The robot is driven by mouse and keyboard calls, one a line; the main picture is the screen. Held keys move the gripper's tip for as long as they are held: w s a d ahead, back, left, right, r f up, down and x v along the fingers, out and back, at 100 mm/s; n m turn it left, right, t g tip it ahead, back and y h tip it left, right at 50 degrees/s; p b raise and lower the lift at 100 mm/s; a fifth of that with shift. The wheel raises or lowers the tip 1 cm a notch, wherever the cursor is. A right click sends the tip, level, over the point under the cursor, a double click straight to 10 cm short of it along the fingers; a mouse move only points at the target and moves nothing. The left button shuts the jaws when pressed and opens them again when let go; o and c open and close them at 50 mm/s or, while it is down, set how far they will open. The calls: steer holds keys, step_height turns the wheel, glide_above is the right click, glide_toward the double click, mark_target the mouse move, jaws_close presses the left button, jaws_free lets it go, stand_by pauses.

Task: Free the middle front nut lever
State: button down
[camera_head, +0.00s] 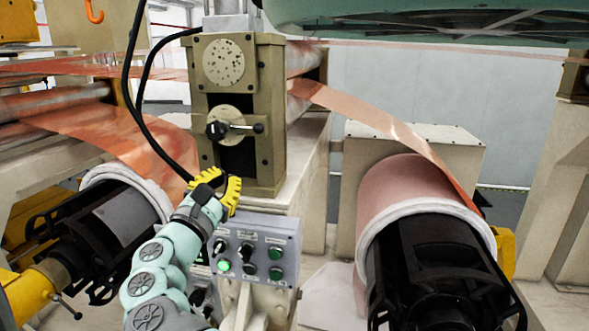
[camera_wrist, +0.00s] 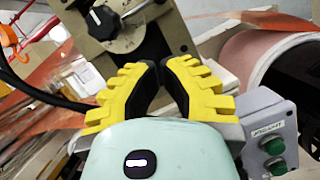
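The nut lever (camera_head: 235,128) is a black hub with a short bar ending in a ball, on a round pale plate on the front of the middle beige column. The bar lies about level, pointing right. In the wrist view the lever (camera_wrist: 103,22) shows at the top, left of the fingertips. My gripper (camera_head: 222,180) has yellow stepped fingers with black pads. It is below the lever and apart from it. In the wrist view the fingertips of my gripper (camera_wrist: 161,66) come together with nothing seen between them.
A grey control box (camera_head: 255,248) with knobs and a lit green button sits just right of and below my gripper. Copper rolls stand left (camera_head: 130,185) and right (camera_head: 410,190). Black cables (camera_head: 140,75) hang left of the column (camera_head: 265,95).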

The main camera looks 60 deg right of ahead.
mark_target(254, 135)
steer(key=shift+w+d+r+p, duration=0.2)
steer(key=shift+d+r+p, duration=0.75)
steer(key=shift+d, duration=0.4)
steer(key=shift+w+d+r+p, duration=0.15)
steer(key=shift+d+r+p, duration=0.55)
steer(key=shift+d+p, duration=0.55)
steer(key=shift+w+d+r+p, duration=0.2)
steer(key=shift+d+r+p, duration=0.7)
steer(key=shift+d, duration=0.5)
steer(key=shift+w+d+b, duration=0.1)
steer(key=shift+b, duration=0.35)
